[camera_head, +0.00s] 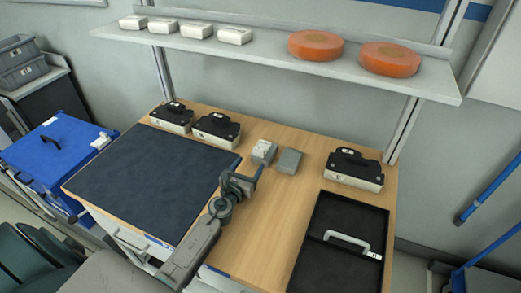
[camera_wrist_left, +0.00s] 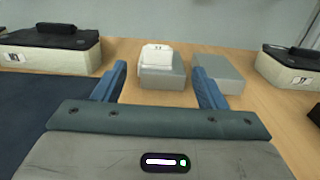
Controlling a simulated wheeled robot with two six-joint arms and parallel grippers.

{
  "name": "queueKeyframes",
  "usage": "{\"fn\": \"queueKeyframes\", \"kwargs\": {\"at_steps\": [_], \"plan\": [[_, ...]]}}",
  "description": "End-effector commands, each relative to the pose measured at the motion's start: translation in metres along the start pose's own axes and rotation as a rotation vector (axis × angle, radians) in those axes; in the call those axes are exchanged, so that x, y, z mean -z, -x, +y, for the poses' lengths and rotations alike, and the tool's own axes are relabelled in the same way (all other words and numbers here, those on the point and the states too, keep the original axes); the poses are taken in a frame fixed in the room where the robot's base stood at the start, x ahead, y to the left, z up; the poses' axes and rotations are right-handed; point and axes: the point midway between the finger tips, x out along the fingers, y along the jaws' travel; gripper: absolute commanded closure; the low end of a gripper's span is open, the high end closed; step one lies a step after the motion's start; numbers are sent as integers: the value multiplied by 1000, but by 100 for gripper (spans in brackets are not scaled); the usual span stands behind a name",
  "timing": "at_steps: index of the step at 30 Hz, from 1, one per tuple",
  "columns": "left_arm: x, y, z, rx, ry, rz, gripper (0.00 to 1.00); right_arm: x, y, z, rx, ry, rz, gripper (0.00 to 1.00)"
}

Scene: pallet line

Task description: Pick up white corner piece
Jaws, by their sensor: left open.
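A small white piece (camera_head: 262,145), likely the white corner piece, rests on a grey block on the wooden table, toward the back. It also shows in the left wrist view (camera_wrist_left: 157,54), on top of the grey block (camera_wrist_left: 162,78). My left gripper (camera_head: 243,175) is open and empty, in front of this block and apart from it. In the left wrist view, its two blue fingers point forward, with the white piece and its block seen between them. My right gripper is not in view.
A second grey block (camera_head: 288,161) stands just right of the first. Black-topped white boxes (camera_head: 215,129) (camera_head: 355,171) stand on both sides. A dark mat (camera_head: 150,185) covers the left table. A black tray with a handle (camera_head: 325,262) lies at right. A shelf (camera_head: 270,55) hangs above.

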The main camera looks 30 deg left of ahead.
Motion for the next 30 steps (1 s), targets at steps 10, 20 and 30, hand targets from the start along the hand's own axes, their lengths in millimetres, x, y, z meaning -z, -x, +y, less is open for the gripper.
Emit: {"fn": "queueKeyframes", "kwargs": {"at_steps": [10, 20, 30], "plan": [[0, -36, 2, 0, 1, -1, 35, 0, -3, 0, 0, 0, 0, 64], [0, -66, 2, 0, 0, 1, 35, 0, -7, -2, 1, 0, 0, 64], [0, -65, 2, 0, 0, 1, 68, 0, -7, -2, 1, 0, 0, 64]]}}
